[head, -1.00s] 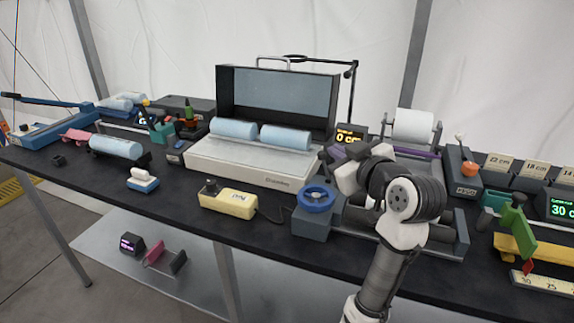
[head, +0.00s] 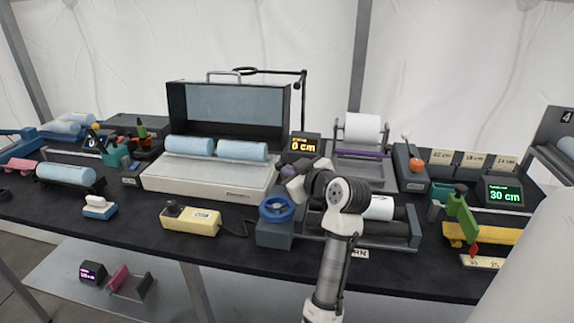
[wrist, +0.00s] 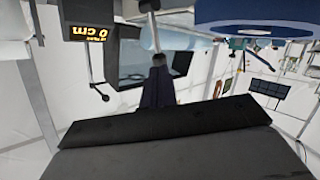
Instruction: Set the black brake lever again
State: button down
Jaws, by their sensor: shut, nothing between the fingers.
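I cannot pick out the black brake lever for certain in either view. The grey roller unit (head: 416,228) with the blue handwheel (head: 277,209) stands at the front of the bench, partly hidden behind my arm. My gripper (head: 286,172) is just above and behind the handwheel in the head view, small and partly covered by my wrist. In the wrist view, my gripper's dark fingers (wrist: 158,72) appear shut, with nothing seen held. The blue handwheel rim (wrist: 255,25) shows at the upper right there, apart from the fingers.
The "0 cm" display (head: 304,147) stands behind my gripper. The white sealer with blue rolls (head: 205,182) and the yellow control box (head: 190,219) are to the left. The paper roll stand (head: 363,153) and green lever (head: 461,214) are to the right.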

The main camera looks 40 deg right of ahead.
aim_at(279, 170)
jog(key=shift+x, duration=0.95)
jog(key=shift+w+a+n+g, duration=0.3)
jog(key=shift+w+n+g, duration=0.1)
jog(key=shift+w, duration=0.25)
jog(key=shift+w+a+h, duration=0.15)
jog(key=shift+h, duration=0.15)
jog(key=shift+a+f, duration=0.1)
jog(key=shift+s+d+f+g, duration=0.2)
jog(key=shift+s+d+g, duration=0.1)
jog(key=shift+s+d, duration=0.15)
jog(key=shift+d, duration=0.1)
